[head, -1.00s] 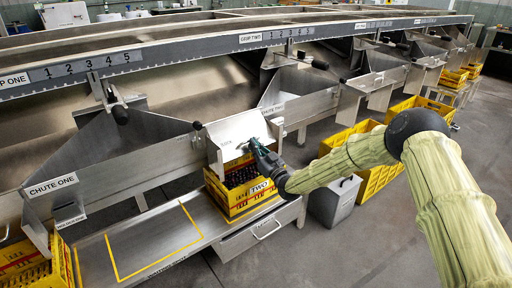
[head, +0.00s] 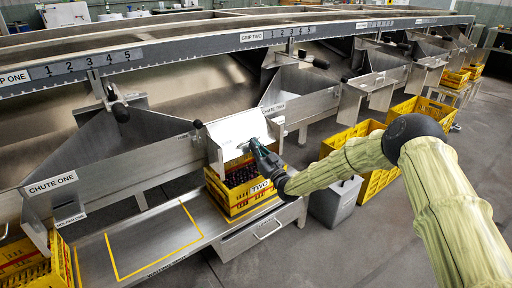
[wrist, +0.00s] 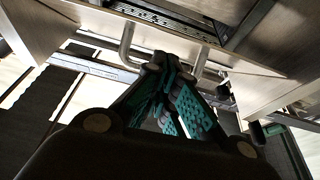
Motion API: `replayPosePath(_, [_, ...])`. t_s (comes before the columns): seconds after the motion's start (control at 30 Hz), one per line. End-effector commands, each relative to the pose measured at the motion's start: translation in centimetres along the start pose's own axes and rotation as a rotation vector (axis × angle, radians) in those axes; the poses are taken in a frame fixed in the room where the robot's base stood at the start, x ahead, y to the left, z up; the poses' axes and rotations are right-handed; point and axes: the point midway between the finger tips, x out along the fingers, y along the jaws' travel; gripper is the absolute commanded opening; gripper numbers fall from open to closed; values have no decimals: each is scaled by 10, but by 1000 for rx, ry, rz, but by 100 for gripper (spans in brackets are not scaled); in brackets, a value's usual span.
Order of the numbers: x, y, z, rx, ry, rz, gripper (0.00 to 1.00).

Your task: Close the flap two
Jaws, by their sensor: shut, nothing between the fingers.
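Flap two (head: 236,132) is the pale metal plate at the mouth of chute two (head: 298,104), above a yellow crate. It looks tilted, sloping out over the crate. My gripper (head: 256,148) is at the flap's right part, close to or touching its surface; I cannot tell which. In the wrist view my gripper's teal-padded fingers (wrist: 172,98) are together, with nothing between them, just below a bent metal handle or bracket (wrist: 127,45).
The yellow crate marked TWO (head: 240,188) with dark contents stands under the flap on a metal shelf (head: 165,240). A yellow outline marks bare shelf to its left. A grey bin (head: 335,202) and more yellow crates (head: 375,182) stand to the right.

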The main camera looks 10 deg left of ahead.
Motion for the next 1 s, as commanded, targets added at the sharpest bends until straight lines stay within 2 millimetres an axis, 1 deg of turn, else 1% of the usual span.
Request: replayPosePath(1.0, [4,-5,12,2,0,-6,0])
